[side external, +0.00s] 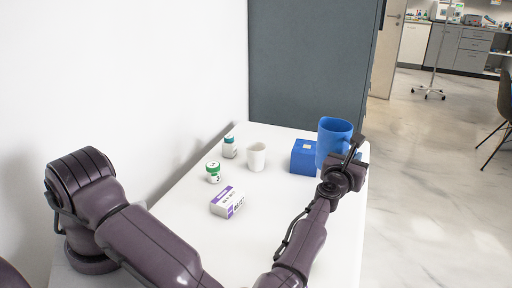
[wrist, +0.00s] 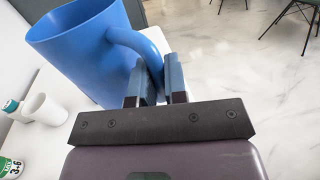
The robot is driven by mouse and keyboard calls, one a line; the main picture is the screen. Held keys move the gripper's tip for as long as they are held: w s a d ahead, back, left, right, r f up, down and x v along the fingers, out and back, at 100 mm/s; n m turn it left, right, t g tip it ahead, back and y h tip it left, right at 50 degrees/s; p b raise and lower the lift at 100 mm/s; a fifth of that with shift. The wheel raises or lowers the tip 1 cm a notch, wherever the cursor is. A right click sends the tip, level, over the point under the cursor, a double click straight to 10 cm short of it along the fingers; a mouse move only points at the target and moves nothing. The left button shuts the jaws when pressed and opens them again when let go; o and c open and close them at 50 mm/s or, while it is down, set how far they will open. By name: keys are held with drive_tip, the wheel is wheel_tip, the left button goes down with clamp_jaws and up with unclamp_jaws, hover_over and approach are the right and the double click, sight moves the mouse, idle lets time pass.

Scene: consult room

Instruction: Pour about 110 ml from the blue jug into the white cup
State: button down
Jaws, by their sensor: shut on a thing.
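The blue jug (side external: 332,138) is at the far right of the table, upright or nearly so. My gripper (side external: 350,160) is shut on its handle. In the wrist view the jug (wrist: 85,50) fills the upper left, and the gripper fingers (wrist: 155,85) close around the handle. The jug's contents are hidden. The white cup (side external: 257,157) stands upright on the table, left of the jug and apart from it. It also shows at the left of the wrist view (wrist: 46,108). I cannot tell whether the cup holds anything.
A blue box (side external: 303,157) stands between the cup and the jug. Left of the cup are a white bottle with a teal cap (side external: 229,147) and a green-capped bottle (side external: 213,173). A white and purple box (side external: 227,202) lies nearer. The table (side external: 262,228) has bare room in front.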

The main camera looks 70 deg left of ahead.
drive_tip(key=shift+w+a+f+m+t+h, duration=0.1)
drive_tip(key=shift+a+m+t+h, duration=0.3)
drive_tip(key=shift+h, duration=0.3)
drive_tip(key=s+a+f, duration=0.2)
drive_tip(key=s+f, duration=0.1)
drive_tip(key=s, duration=0.1)
drive_tip(key=s+a+f, duration=0.3)
drive_tip(key=s, duration=0.2)
drive_tip(key=s+a+f, duration=0.3)
drive_tip(key=s+f, duration=0.1)
drive_tip(key=s, duration=0.1)
drive_tip(key=shift+s, duration=0.1)
drive_tip(key=shift+r, duration=0.1)
drive_tip(key=a+r+n+g+h+p, duration=0.2)
drive_tip(key=a+r+n+g+h, duration=0.1)
drive_tip(key=a+r+n, duration=0.4)
drive_tip(key=shift+w+a+r+g+h+p, duration=0.35)
drive_tip(key=shift+r+h, duration=0.35)
drive_tip(key=shift+r, duration=0.6)
drive_tip(key=shift+a+r, duration=0.1)
drive_tip(key=shift+r, duration=0.15)
